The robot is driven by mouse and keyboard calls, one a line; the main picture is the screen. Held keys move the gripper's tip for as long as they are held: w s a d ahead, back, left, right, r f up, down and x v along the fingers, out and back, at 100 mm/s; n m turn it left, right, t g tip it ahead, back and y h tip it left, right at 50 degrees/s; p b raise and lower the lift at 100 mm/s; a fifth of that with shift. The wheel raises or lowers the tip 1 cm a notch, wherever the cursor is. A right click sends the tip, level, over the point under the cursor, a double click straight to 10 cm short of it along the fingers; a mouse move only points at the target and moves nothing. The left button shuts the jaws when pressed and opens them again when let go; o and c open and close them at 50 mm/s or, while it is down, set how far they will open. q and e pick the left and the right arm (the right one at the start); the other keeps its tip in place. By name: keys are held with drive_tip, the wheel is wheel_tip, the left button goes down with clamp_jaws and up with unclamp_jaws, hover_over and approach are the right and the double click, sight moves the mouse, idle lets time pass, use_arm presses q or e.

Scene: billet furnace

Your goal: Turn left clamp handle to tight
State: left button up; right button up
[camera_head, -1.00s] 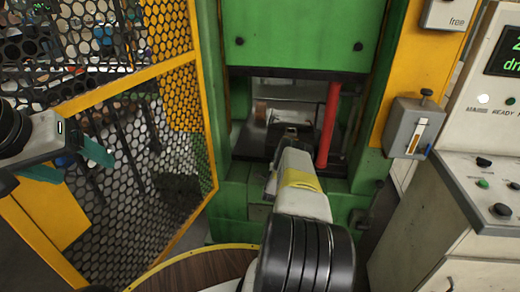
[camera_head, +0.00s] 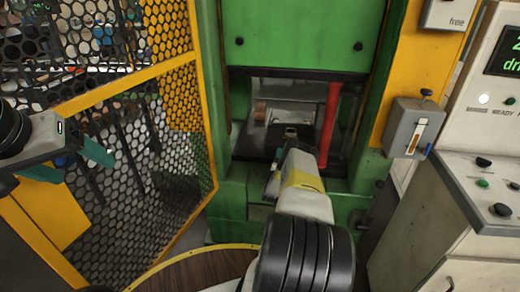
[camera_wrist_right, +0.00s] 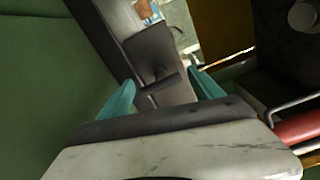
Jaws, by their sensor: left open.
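A dark clamp handle (camera_wrist_right: 158,86), a short bar on a stem, shows in the right wrist view on a dark grey block. It lies between the teal fingers of my right gripper (camera_wrist_right: 162,88), which stand apart on either side of it. I cannot tell whether either finger touches it. In the head view my right gripper (camera_head: 290,140) reaches into the green press opening, and the handle cannot be made out there. My left gripper (camera_head: 72,162) is open and empty at the far left, before the mesh guard, far from the press.
A red column (camera_head: 328,125) stands just right of my right gripper. The green press frame (camera_head: 300,35) closes the opening above and at both sides. A yellow mesh guard (camera_head: 180,130) stands left, a control cabinet (camera_head: 480,190) right.

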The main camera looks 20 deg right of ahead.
idle(0.3)
drive_tip(key=shift+v, duration=3.95)
